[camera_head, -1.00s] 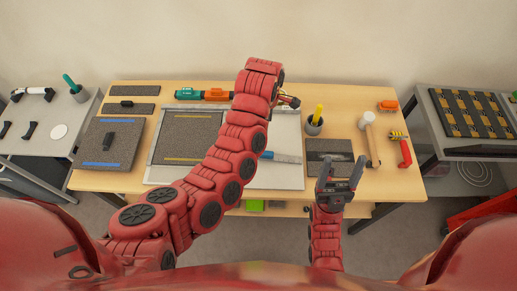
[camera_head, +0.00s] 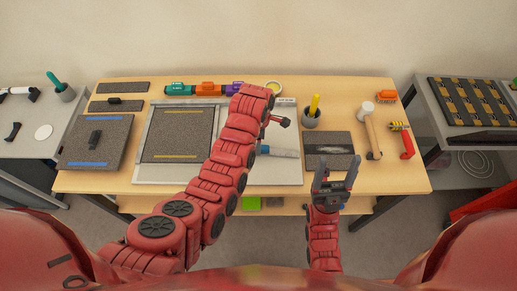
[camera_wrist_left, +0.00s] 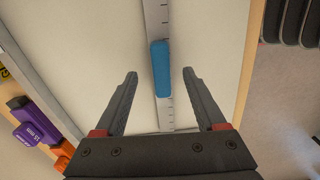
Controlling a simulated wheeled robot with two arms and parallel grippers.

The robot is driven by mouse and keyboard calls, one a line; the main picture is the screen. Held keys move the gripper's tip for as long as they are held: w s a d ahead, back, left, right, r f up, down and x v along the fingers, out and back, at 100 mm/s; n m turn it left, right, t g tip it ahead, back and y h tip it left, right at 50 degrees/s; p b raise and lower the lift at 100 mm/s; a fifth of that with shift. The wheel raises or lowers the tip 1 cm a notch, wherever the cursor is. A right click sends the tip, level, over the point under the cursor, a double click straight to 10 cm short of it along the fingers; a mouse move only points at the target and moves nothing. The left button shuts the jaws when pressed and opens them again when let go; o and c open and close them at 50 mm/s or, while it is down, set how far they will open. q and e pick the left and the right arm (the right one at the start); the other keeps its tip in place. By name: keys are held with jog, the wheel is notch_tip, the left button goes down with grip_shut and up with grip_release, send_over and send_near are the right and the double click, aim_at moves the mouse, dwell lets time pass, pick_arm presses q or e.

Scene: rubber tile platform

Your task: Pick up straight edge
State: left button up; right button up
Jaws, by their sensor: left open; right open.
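The straight edge is a pale, marked ruler with a blue grip (camera_wrist_left: 160,68). In the left wrist view it runs lengthwise over a white board, the grip between my left fingers. In the head view, part of the straight edge (camera_head: 280,152) shows just right of my left arm; the rest is hidden behind the arm. My left gripper (camera_wrist_left: 160,74) is open, with a finger on either side of the grip and a visible gap to each. My right gripper (camera_head: 338,172) is open and empty at the table's front edge, before a dark plate.
The white board (camera_head: 290,172) lies mid-table with a dark grey mat (camera_head: 180,135) on it. A cup with a yellow tool (camera_head: 312,118), a mallet (camera_head: 371,130) and a red-handled tool (camera_head: 406,140) stand or lie right. Coloured blocks (camera_head: 208,89) line the back.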

pick_arm(q)
jog(key=shift+a+f+p, duration=0.15)
jog(key=shift+f+p, duration=0.5)
jog(key=shift+f, duration=1.05)
grip_shut()
